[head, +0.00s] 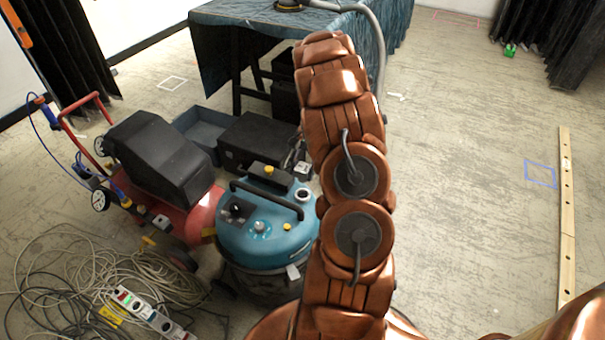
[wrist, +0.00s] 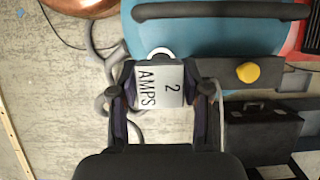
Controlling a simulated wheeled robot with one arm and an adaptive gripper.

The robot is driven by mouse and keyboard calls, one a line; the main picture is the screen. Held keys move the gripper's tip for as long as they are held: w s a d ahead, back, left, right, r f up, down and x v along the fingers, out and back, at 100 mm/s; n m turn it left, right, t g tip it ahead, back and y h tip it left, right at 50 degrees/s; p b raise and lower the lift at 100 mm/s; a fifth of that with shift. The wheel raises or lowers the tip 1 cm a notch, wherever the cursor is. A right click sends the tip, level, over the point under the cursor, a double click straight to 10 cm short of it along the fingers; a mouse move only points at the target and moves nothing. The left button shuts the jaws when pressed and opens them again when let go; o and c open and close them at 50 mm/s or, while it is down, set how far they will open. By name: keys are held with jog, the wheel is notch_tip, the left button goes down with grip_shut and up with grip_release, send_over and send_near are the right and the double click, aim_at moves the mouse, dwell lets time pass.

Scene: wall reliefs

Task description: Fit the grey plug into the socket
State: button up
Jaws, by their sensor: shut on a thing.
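In the wrist view, my gripper (wrist: 160,90) is shut on a grey block-shaped plug (wrist: 160,87) labelled "2 AMPS", with a finger on each side. A pale ring (wrist: 160,52) shows just beyond the plug; whether it belongs to the plug or to something behind is unclear. The blue vacuum (wrist: 205,30) lies behind, its black panel with a yellow knob (wrist: 247,72) right of the plug. In the head view, the vacuum (head: 265,235) stands left of my arm. A small pale fitting with a dark centre (head: 303,195) is on its right edge. Which fitting is the socket is unclear.
A red compressor (head: 200,215) stands left of the vacuum, with tangled cables and a power strip (head: 145,308) in front. A black toolbox (head: 250,140) stands behind. A cloth-covered table (head: 235,35) is further back. The floor to the right is mostly clear.

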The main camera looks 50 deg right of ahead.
jog(key=shift+a, duration=0.1)
dwell(0.3)
jog(key=shift+a+r, duration=0.1)
send_over(300, 200)
jog(key=d, duration=0.2)
jog(key=shift+w+a+f, duration=0.1)
jog(key=shift+w+f, duration=0.05)
jog(key=shift+f, duration=1.35)
jog(key=shift+w+f, duration=0.15)
jog(key=shift+f, duration=1.35)
jog(key=shift+f, duration=1.35)
jog(key=o, duration=1.2)
jog(key=shift+r, duration=0.1)
jog(key=v, duration=1.2)
jog(key=shift+w, duration=0.1)
